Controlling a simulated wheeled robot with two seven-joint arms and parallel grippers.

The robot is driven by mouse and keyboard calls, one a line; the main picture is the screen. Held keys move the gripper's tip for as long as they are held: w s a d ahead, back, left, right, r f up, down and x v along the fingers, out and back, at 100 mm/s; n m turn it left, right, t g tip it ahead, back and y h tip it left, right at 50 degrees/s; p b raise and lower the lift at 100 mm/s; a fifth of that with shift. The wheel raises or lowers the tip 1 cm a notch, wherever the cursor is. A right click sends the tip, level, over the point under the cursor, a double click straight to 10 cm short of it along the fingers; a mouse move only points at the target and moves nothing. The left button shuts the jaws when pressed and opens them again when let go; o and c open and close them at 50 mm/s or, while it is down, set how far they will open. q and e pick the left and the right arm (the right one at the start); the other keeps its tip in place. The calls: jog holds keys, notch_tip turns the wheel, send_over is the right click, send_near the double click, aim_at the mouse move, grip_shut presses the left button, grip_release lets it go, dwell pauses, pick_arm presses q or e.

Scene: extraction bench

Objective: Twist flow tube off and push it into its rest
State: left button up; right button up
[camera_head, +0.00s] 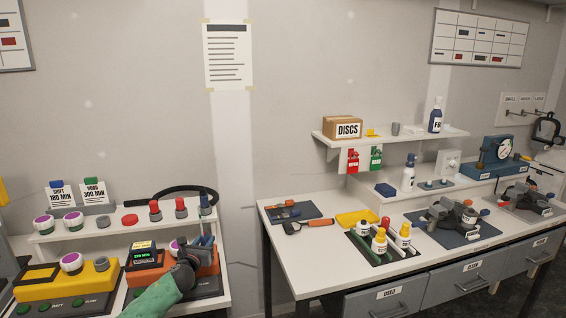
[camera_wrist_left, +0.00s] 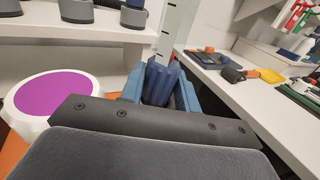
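My left gripper (camera_head: 204,242) reaches over the orange device (camera_head: 208,265) at the lower left. In the left wrist view its two blue fingers (camera_wrist_left: 160,98) stand on either side of a dark blue ribbed piece (camera_wrist_left: 158,82). They look close against its sides, but I cannot tell whether they grip it. A pale upright tube with tick marks (camera_wrist_left: 178,28) stands just beyond the fingers. It also shows in the head view, with a dark blue top (camera_head: 205,203), at the right end of the raised shelf. I cannot tell which blue-ended part is the flow tube. My right gripper is out of view.
A white-and-purple round part (camera_wrist_left: 55,100) is close left of the gripper. A yellow device (camera_head: 68,280) stands left of the orange one. Red-topped and grey parts (camera_head: 155,210) line the raised shelf. A gap separates this bench from the right bench (camera_head: 300,260).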

pick_arm(q)
grip_shut()
jog(key=shift+d+f+n+y, duration=0.1)
jog(key=shift+d+n+y, duration=0.05)
jog(key=shift+n+y, duration=0.55)
jog(key=shift+y, duration=0.3)
jog(key=n+y, duration=0.1)
jog(key=y, duration=0.1)
jog(key=shift+d+n+y, duration=0.1)
jog(key=shift+n+y, duration=0.2)
jog(key=shift+y, duration=0.1)
jog(key=n+y, duration=0.2)
jog(key=y, duration=0.1)
jog(key=shift+f+g+y, duration=0.15)
jog(key=shift+g+y, duration=0.15)
jog(key=shift+g, duration=0.1)
jog(key=shift+n+y, duration=0.6)
jog(key=o, duration=0.9)
grip_release()
jog(key=shift+o, duration=0.2)
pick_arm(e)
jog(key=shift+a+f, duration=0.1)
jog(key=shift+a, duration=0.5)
